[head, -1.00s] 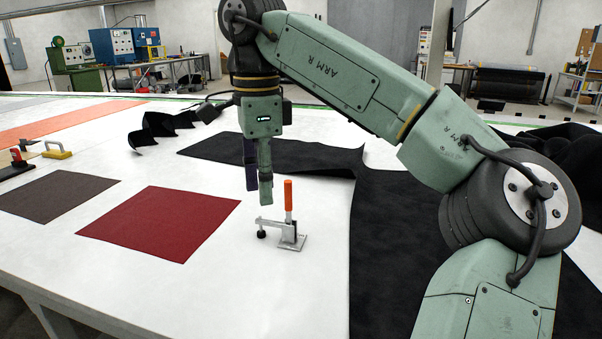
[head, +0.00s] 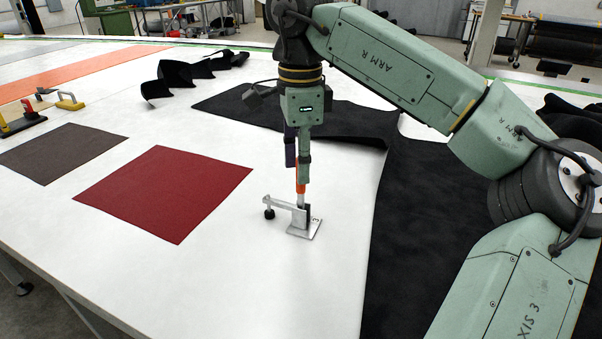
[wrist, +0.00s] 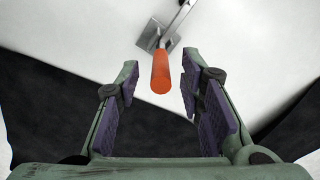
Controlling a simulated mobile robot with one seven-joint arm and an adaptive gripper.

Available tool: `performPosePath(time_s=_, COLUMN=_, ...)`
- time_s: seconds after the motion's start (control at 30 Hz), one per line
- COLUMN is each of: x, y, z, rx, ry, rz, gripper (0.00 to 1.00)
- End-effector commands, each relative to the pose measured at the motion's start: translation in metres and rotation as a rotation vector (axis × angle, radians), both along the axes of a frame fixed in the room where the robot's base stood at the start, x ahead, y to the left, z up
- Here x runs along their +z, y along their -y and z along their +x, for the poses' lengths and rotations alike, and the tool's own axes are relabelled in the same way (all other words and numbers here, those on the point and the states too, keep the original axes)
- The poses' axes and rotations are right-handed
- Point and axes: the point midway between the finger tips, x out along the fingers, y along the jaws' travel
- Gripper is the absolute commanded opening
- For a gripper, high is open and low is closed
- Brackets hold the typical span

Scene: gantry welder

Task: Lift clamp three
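A toggle clamp with a flat metal base, a silver arm with a black tip and an upright orange handle (head: 299,188) stands on the white table. In the wrist view my gripper (wrist: 160,76) is open, with purple-padded fingers apart.
A red fabric square (head: 165,192) and a brown one (head: 65,153) lie to the left. Black fabric (head: 425,220) covers the table on the right. White table around the clamp's front is clear.

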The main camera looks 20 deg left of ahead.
Motion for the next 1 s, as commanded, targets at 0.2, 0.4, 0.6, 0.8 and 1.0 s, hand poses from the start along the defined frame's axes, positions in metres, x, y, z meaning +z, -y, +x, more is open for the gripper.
performPosePath(time_s=0.2, x=-0.027, y=0.000, z=0.000, rx=0.000, ry=-0.001, rz=0.000, gripper=0.35)
performPosePath(time_s=0.4, x=-0.034, y=0.000, z=-0.001, rx=0.000, ry=-0.001, rz=0.001, gripper=0.35)
performPosePath(time_s=0.6, x=-0.034, y=0.000, z=0.000, rx=0.000, ry=-0.001, rz=0.001, gripper=0.33)
performPosePath(time_s=0.8, x=-0.034, y=0.000, z=0.000, rx=0.000, ry=-0.001, rz=0.001, gripper=0.20)
performPosePath(time_s=1.0, x=-0.034, y=0.000, z=0.000, rx=0.000, ry=-0.001, rz=0.001, gripper=0.07)
